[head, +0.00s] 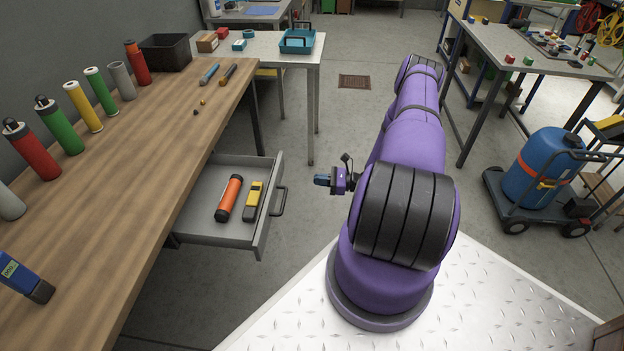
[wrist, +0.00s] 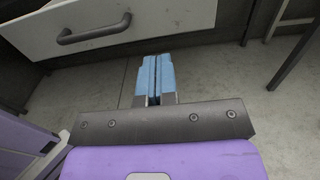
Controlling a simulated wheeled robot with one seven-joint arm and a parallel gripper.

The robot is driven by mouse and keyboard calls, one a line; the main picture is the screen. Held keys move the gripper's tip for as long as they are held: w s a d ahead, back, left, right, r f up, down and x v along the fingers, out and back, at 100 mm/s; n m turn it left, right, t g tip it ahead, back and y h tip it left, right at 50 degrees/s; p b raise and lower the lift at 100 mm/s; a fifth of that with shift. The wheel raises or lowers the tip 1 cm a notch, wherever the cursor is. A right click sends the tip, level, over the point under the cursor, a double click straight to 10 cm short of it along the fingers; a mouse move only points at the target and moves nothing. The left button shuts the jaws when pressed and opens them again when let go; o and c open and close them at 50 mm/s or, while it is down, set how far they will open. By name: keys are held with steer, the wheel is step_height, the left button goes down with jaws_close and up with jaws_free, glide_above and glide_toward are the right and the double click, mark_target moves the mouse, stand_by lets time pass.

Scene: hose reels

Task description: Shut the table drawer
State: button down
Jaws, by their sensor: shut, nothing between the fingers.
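The grey table drawer (head: 262,226) stands pulled out from under the wooden-topped table (head: 150,150) in the head view. Its dark bar handle (head: 281,201) is on the front face. An orange-and-black cylinder (head: 229,198) and a yellow-and-dark tool (head: 254,199) lie inside it. My gripper (head: 320,180) is to the right of the drawer front, apart from it, with its blue fingers pointing left. In the wrist view my gripper (wrist: 155,78) is shut and empty. The drawer front (wrist: 170,22) and handle (wrist: 94,30) are ahead, with the handle left of the fingers.
Bottles and cylinders (head: 60,125) line the table's wall side, with a black bin (head: 165,53) at the far end. A table leg (head: 256,120) stands beyond the drawer. A blue drum on a cart (head: 545,168) stands at right. The floor between gripper and drawer is clear.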

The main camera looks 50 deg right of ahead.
mark_target(280, 176)
steer(key=x, duration=1.2)
steer(key=shift+w+a, duration=0.1)
